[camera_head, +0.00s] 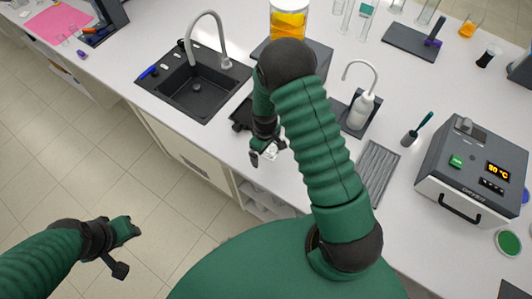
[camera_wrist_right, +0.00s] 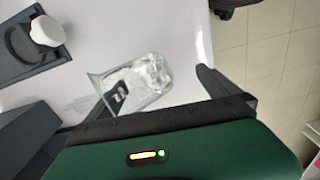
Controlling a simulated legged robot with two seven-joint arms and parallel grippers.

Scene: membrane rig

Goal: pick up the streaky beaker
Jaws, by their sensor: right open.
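The streaky beaker (camera_wrist_right: 150,78) is clear glass with whitish streaks and a dark patch showing on or through it. In the right wrist view it lies close in front of my right gripper (camera_wrist_right: 160,84), between its spread fingers; one finger is partly behind the glass. I cannot tell whether they touch it. In the head view only a pale bit of the beaker (camera_head: 271,153) shows by my right gripper (camera_head: 267,153), at the bench's front edge. My right gripper is open. My left gripper (camera_head: 125,248) hangs over the floor, away from the bench; its jaws are unclear.
A black sink (camera_head: 193,92) with a tap lies left of my right arm. A white bottle (camera_head: 361,110) stands on a dark stand to the right, near a ribbed grey mat (camera_head: 377,172) and a heater box (camera_head: 474,172). A jar of orange liquid (camera_head: 289,22) stands behind.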

